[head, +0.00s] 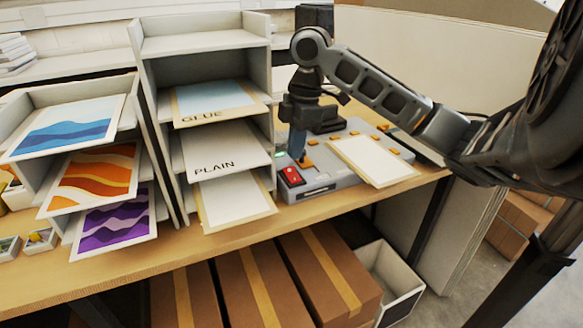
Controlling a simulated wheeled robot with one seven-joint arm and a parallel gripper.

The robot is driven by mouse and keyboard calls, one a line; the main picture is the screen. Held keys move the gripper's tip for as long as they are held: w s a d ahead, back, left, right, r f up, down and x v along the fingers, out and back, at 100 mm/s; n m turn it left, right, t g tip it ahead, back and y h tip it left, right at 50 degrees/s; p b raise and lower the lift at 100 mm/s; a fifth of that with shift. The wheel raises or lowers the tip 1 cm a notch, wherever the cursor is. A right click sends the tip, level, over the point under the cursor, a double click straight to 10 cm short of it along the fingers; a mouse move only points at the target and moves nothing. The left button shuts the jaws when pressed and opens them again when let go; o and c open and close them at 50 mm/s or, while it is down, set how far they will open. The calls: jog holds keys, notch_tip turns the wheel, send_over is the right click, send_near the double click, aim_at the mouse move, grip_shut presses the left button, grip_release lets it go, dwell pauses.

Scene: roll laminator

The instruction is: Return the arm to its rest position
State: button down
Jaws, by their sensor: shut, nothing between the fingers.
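My gripper (298,158) hangs down at the end of my arm, over the left part of the grey laminator (318,184) on the table. My arm reaches in from the right edge and bends down at the wrist. A pale sheet (372,160) lies slanted on the laminator's right part and overhangs its front edge.
A sorter with "GLUE" (215,102) and "PLAIN" (215,152) sheets stands left of the laminator. Another rack holds blue (65,127), orange (90,180) and purple (113,222) prints. Cardboard boxes (322,270) and a white bin (390,285) are under the wooden table (215,249).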

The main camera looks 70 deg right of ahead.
jog(key=shift+r+p, duration=0.35)
jog(key=shift+r, duration=0.4)
jog(key=shift+s, duration=0.15)
